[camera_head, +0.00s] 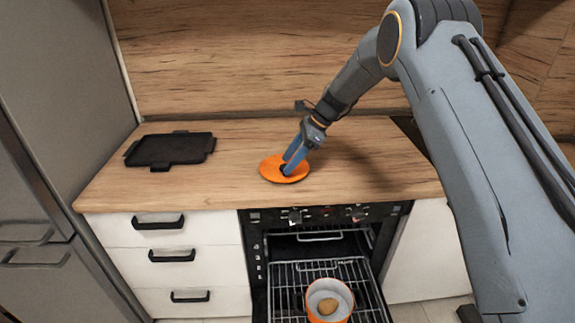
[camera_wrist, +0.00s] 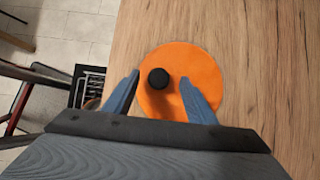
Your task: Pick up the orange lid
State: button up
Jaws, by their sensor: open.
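The orange lid (camera_head: 283,172) lies flat on the wooden counter. It is round, with a black knob at its middle that shows clearly in the wrist view (camera_wrist: 158,78). My gripper (camera_head: 287,166) reaches down over the lid from the upper right. In the wrist view its two blue fingers (camera_wrist: 160,82) are apart, with the knob between them and nearer the left-hand finger. The fingers hold nothing. In the head view the fingers hide part of the knob, and I cannot tell whether either finger touches the lid.
A black tray (camera_head: 170,149) lies on the counter at the left. Below the counter, the oven (camera_head: 317,255) is open with its rack (camera_head: 290,284) out, and an orange-rimmed pot (camera_head: 329,300) with something brown inside stands on it. White drawers (camera_head: 165,258) are shut. Counter around the lid is clear.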

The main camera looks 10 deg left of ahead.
jog(key=shift+a+f, duration=0.35)
jog(key=shift+f, duration=0.25)
grip_shut()
jog(key=shift+r, duration=0.15)
